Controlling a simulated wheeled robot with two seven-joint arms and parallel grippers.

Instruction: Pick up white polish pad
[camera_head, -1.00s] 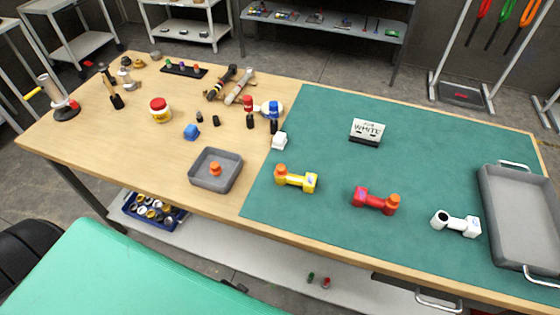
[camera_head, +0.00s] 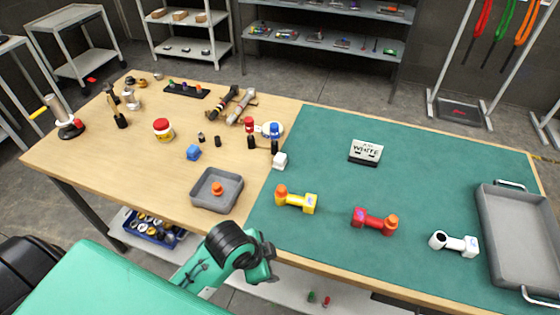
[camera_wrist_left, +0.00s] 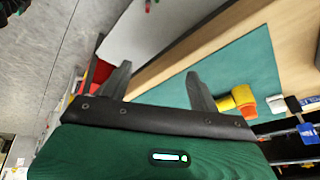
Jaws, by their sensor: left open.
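A small white block (camera_head: 280,160), which looks like the white polish pad, sits at the left edge of the green mat (camera_head: 400,185). My left gripper (camera_head: 268,272) is in front of the table's near edge, below and apart from the block. In the left wrist view its two fingers (camera_wrist_left: 158,75) are spread with nothing between them. A white block, likely the same one, shows small at the right of that view (camera_wrist_left: 277,104). My right gripper is not in view.
A grey tray (camera_head: 237,195) with an orange-topped item stands left of the mat's edge. Yellow (camera_head: 297,200), red (camera_head: 375,221) and white (camera_head: 454,243) parts lie on the mat. A large grey tray (camera_head: 486,215) is at right. Red and blue-topped items stand behind the white block.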

